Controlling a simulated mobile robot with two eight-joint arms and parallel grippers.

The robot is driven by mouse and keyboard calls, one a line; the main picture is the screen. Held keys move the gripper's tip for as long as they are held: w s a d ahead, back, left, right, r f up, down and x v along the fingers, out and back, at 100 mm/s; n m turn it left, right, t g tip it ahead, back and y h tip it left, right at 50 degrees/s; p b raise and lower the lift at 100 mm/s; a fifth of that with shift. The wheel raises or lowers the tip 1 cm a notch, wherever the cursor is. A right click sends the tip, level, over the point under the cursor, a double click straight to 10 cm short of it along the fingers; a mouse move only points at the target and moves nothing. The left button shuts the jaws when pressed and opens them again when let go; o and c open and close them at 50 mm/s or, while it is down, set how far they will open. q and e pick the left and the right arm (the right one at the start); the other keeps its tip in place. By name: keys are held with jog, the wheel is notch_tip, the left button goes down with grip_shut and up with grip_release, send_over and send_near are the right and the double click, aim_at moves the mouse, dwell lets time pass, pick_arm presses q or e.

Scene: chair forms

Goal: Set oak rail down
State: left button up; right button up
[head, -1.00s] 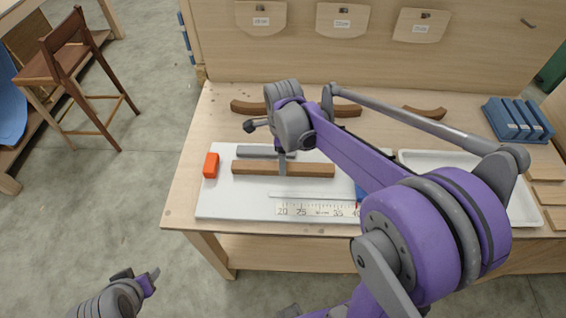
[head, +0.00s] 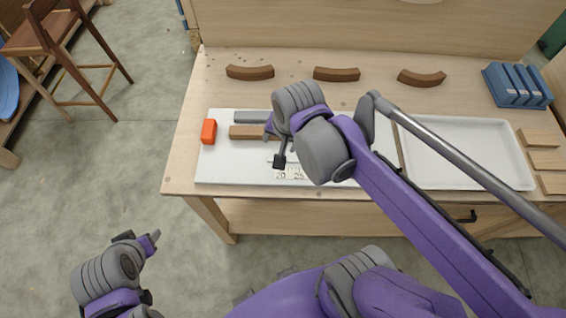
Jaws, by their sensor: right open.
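The oak rail (head: 246,132) is a brown straight bar lying on the white measuring board (head: 225,170) in the head view. Its right end is hidden behind my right gripper (head: 268,135). The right gripper is open at that end of the rail; whether it touches the rail cannot be told. My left gripper (head: 148,243) is over the floor at the lower left, away from the table, and its jaw gap is not clear.
An orange block (head: 208,131) and a grey bar (head: 252,116) are on the board beside the rail. Several curved brown pieces (head: 336,74) lie behind. A white tray (head: 478,125), a blue rack (head: 517,84) and wooden strips (head: 545,160) are at right. A chair (head: 60,40) stands left.

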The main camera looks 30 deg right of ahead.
jog(key=s+f+n, duration=0.1)
jog(key=n, duration=0.1)
jog(key=s+a+f+n+t, duration=0.1)
jog(key=s+n, duration=0.1)
jog(key=n, duration=0.1)
jog(key=s+f+n, duration=0.1)
jog(key=n, duration=0.1)
jog(key=shift+s+a+f+n+t, duration=0.15)
jog(key=shift+a+f+n+t, duration=0.05)
jog(key=shift+a+n+t, duration=0.2)
jog(key=shift+s+a+f+n, duration=0.15)
jog(key=shift+s+f+n, duration=0.2)
jog(key=shift+n, duration=0.55)
jog(key=shift+w, duration=0.1)
jog(key=shift+c, duration=0.2)
